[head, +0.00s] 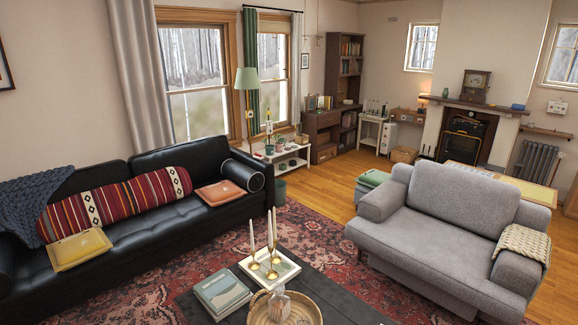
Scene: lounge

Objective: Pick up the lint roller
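I cannot make out a lint roller anywhere in the head view. Neither of my grippers shows in this view. The dark coffee table (354,311) at the bottom centre holds a light tray (293,271) with several candles in brass holders. A stack of books (222,292) lies to the left of the tray. A round woven basket (313,308) with a glass decanter (279,304) stands at the bottom edge. Small items on the far shelves are too small to tell apart.
A black sofa (140,246) with cushions runs along the left. A grey armchair (440,235) stands on the right with a knitted throw (522,243). A patterned rug (320,228) lies between them. Bare wooden floor (330,186) opens behind, towards a low white shelf (268,157) and a fireplace.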

